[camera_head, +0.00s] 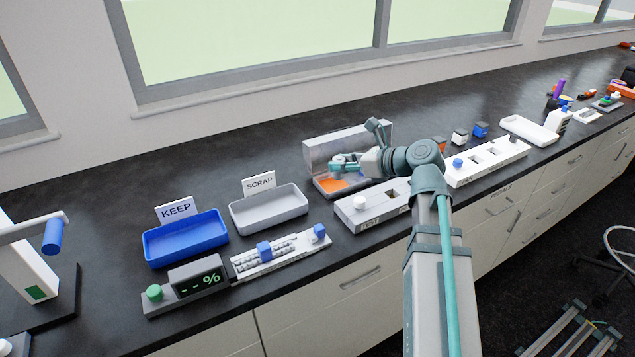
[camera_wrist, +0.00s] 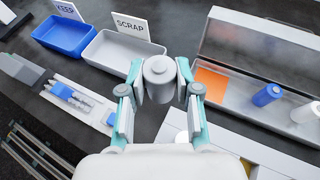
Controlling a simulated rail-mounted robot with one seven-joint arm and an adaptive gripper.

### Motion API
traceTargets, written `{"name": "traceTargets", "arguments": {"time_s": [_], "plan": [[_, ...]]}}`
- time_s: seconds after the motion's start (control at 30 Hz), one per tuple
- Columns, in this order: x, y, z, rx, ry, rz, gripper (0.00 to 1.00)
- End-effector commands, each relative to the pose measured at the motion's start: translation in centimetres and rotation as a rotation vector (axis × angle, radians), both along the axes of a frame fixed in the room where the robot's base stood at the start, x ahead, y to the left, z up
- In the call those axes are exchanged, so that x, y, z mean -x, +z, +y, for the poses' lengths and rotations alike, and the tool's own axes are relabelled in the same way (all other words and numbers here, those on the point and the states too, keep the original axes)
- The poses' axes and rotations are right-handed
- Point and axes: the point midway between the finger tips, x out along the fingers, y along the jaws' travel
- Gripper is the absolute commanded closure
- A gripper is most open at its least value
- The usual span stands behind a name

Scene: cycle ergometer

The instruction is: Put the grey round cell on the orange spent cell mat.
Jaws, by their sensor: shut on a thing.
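The grey round cell (camera_wrist: 158,82) is upright between the fingers of my gripper (camera_wrist: 158,70) in the wrist view. My gripper is shut on it. In the head view my gripper (camera_head: 345,164) is in front of the open clear-lidded case, and the cell is hard to make out there. The orange spent cell mat (camera_wrist: 211,83) lies at the left end of the case floor, to the right of the cell in the wrist view. The mat also shows in the head view (camera_head: 333,184), just below my gripper. Its visible surface is bare.
The case (camera_wrist: 240,108) has low walls and a raised lid; a blue cell (camera_wrist: 267,95) and a white cell (camera_wrist: 305,112) stand in its right part. The grey scrap tray (camera_head: 268,212) and blue keep tray (camera_head: 185,240) are left. A white test block (camera_head: 372,212) is in front.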

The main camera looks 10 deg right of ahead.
Motion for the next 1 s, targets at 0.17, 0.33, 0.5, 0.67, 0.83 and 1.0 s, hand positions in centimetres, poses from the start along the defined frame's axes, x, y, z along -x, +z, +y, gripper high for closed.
{"name": "traceTargets", "arguments": {"time_s": [0.17,0.33,0.5,0.67,0.83,1.0], "plan": [[-0.6,-0.4,0.3,0.015,0.052,-0.013,1.00],[-3.9,-1.6,-0.4,0.016,0.053,-0.014,1.00],[-7.7,-3.3,-1.2,0.016,0.053,-0.014,1.00],[-10.2,-5.9,-1.7,0.016,0.052,-0.012,1.00],[-11.9,-8.1,-2.0,0.017,0.051,-0.015,1.00],[-12.4,-9.1,-2.1,0.017,0.052,-0.017,1.00]]}}
